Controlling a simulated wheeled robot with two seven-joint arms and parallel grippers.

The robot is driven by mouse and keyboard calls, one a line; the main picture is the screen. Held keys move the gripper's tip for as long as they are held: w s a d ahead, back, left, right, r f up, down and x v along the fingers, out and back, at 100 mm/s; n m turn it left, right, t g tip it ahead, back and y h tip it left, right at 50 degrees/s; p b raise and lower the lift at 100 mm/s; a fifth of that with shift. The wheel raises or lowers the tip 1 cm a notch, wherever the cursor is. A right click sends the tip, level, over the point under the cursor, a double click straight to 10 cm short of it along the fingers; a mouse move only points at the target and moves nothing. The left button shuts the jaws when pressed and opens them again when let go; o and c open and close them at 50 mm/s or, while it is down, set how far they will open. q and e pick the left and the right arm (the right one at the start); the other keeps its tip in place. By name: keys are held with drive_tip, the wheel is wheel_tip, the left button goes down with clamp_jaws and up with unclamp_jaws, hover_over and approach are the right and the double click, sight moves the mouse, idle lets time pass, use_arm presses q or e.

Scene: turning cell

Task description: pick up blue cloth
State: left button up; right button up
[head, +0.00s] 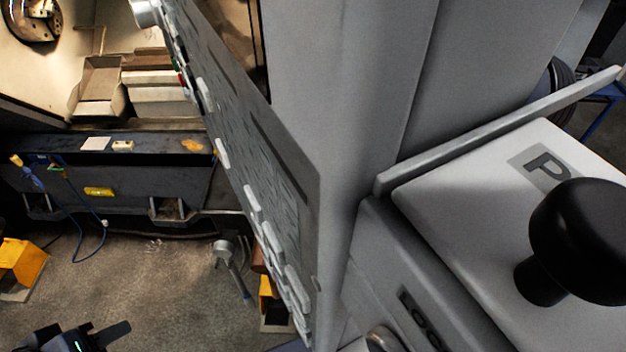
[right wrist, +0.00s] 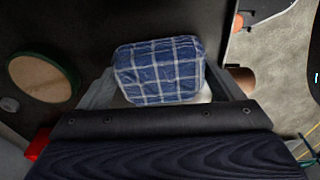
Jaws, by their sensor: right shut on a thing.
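The blue cloth (right wrist: 158,68), checked with white lines, is bunched up in the middle of the right wrist view. My right gripper (right wrist: 162,86) has a finger on each side of it and is shut on it. The cloth does not show in the head view, nor does my right gripper. My left gripper (head: 82,336) is at the bottom left of the head view, low over the floor, with its dark fingers spread apart and nothing seen between them.
A grey control panel (head: 245,150) and a machine column (head: 350,90) fill the middle of the head view. A black knob (head: 585,240) stands at right. A dark machine ledge (head: 55,150) runs at left. A green-rimmed round thing (right wrist: 42,77) lies left of the cloth.

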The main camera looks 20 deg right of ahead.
wheel_tip(320, 180, up, 17)
idle(0.4)
drive_tip(key=shift+r, duration=0.1)
drive_tip(key=o, duration=0.4)
drive_tip(key=c, duration=0.3)
